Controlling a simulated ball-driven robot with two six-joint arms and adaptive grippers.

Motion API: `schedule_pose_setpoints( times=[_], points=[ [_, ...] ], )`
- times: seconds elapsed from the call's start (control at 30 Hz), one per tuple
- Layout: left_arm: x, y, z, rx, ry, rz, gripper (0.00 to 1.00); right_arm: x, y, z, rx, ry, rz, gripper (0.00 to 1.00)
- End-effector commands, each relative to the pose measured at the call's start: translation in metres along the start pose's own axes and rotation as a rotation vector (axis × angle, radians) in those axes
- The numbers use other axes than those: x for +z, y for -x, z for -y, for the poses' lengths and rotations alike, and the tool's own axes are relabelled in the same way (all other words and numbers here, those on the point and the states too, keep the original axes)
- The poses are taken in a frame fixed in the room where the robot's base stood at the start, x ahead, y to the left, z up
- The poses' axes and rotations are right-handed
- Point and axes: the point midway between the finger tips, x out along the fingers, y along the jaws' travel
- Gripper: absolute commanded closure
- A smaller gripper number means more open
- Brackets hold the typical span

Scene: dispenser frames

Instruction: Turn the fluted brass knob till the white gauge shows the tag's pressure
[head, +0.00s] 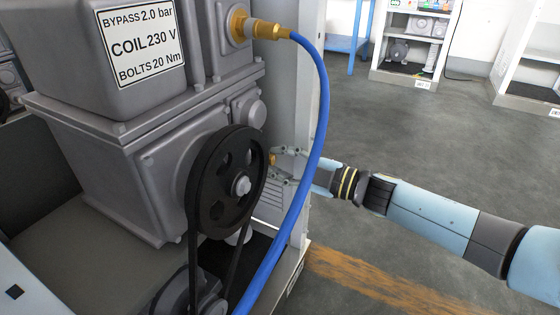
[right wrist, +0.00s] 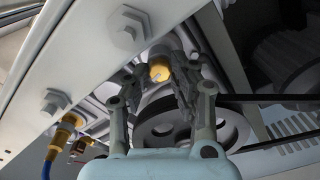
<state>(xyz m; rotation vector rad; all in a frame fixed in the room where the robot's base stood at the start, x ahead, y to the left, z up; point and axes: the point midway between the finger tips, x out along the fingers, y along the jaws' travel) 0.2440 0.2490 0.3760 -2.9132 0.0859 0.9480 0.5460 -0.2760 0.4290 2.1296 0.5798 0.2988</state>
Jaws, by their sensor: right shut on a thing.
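The brass knob (right wrist: 159,70) sits between the fingers of my right gripper (right wrist: 160,84) in the right wrist view. The gripper is shut on it, and the fingers hide its sides. In the head view only a small bit of the knob (head: 272,160) shows beside the black pulley, with my right gripper (head: 284,165) reaching to it from the right. The white tag (head: 142,43) on the grey machine reads BYPASS 2.0 bar, COIL 230 V, BOLTS 20 Nm. I see no white gauge in either view. My left gripper is not in view.
The black pulley (head: 230,212) and its belt stand just left of my right gripper. A blue hose (head: 322,110) runs from a brass fitting (head: 255,28) down in front of my right gripper's wrist. Open floor (head: 420,150) lies to the right, with shelves behind.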

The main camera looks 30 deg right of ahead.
Motion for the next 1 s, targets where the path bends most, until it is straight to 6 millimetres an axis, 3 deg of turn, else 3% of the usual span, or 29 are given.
schedule_pose_setpoints(
  times=[0.43, 0.87, 1.0],
  points=[
    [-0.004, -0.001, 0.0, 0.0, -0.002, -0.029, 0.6, 0.001, 0.001, 0.002, -0.003, 0.408, 0.001, 1.0],
    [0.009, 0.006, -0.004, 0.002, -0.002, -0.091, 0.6, 0.002, 0.001, 0.004, -0.005, 0.814, 0.002, 1.0],
    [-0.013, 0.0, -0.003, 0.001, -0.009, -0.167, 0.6, 0.002, 0.001, 0.004, -0.005, 0.936, 0.001, 1.0]
  ],
)
